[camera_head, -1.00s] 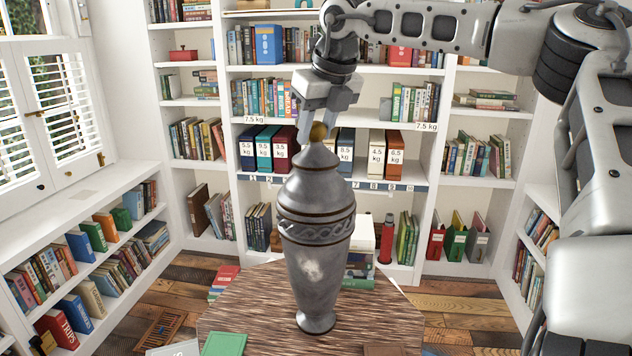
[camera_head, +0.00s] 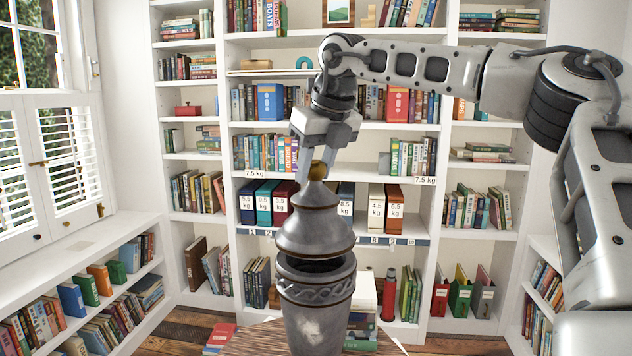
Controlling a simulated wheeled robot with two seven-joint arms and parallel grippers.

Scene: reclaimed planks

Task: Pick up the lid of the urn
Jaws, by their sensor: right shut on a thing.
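The urn (camera_head: 318,310) is grey metal with a braided band and stands on a wooden table (camera_head: 262,340). Its dark open mouth shows under the raised lid. The lid (camera_head: 315,225) is a grey dome with brown rings and a gold knob (camera_head: 318,170) on top. My right gripper (camera_head: 317,168) points down and is shut on the knob. It holds the lid a little above the urn's rim, about upright. The foot of the urn is out of frame. My left gripper is not in view.
A white bookcase (camera_head: 336,126) with books and weight-labelled boxes (camera_head: 376,207) stands behind the urn. Books stand behind the urn's right side. Low shelves (camera_head: 95,290) run along the left under the shuttered window. The air around the lid looks free.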

